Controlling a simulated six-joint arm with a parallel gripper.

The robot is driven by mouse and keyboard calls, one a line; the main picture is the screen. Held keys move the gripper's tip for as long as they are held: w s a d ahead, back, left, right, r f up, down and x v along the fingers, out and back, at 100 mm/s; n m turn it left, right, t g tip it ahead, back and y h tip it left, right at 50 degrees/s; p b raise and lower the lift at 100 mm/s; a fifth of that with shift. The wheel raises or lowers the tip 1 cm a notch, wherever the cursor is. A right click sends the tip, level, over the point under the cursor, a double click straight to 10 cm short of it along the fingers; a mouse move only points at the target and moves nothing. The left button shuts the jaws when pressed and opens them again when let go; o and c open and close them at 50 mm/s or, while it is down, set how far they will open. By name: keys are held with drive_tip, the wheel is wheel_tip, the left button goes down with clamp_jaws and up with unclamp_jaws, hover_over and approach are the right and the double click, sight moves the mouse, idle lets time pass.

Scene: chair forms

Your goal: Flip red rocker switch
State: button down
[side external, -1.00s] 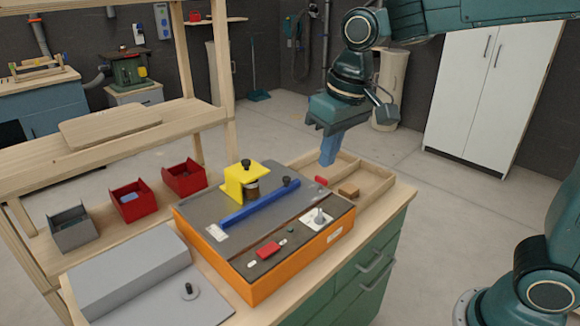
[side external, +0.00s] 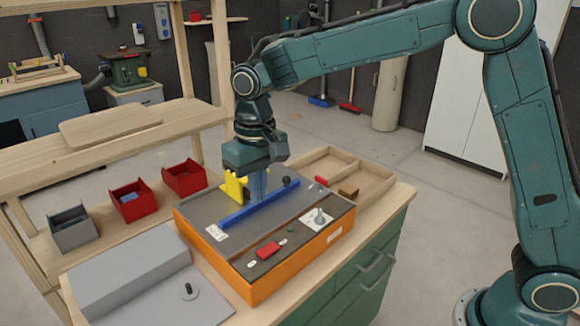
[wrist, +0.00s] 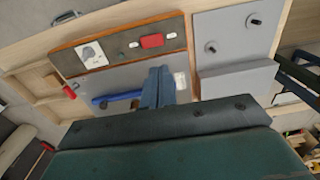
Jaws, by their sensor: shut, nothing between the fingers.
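The red rocker switch (side external: 269,249) sits on the dark front strip of the orange-sided machine box (side external: 245,289), with a small white mark on each side. It also shows in the wrist view (wrist: 152,41), toward the top middle. My gripper (side external: 257,203) is shut and empty, pointing down above the grey top of the box. It is behind the switch and apart from it, close to the blue bar (side external: 242,214). In the wrist view, my blue fingers (wrist: 157,72) are together, below the switch. Whether the fingertips touch the bar cannot be told.
A toggle on a white plate (side external: 317,219) is right of the switch. A small red piece (side external: 321,181) lies near the wooden tray (side external: 370,182). Grey panels with a knob (side external: 189,289) lie left.

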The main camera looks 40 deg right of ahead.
sight(261, 254)
drive_tip(key=shift+f, duration=0.2)
idle(0.3)
wheel_tip(261, 254, down, 14)
drive_tip(key=shift+a+r, duration=0.15)
idle(0.6)
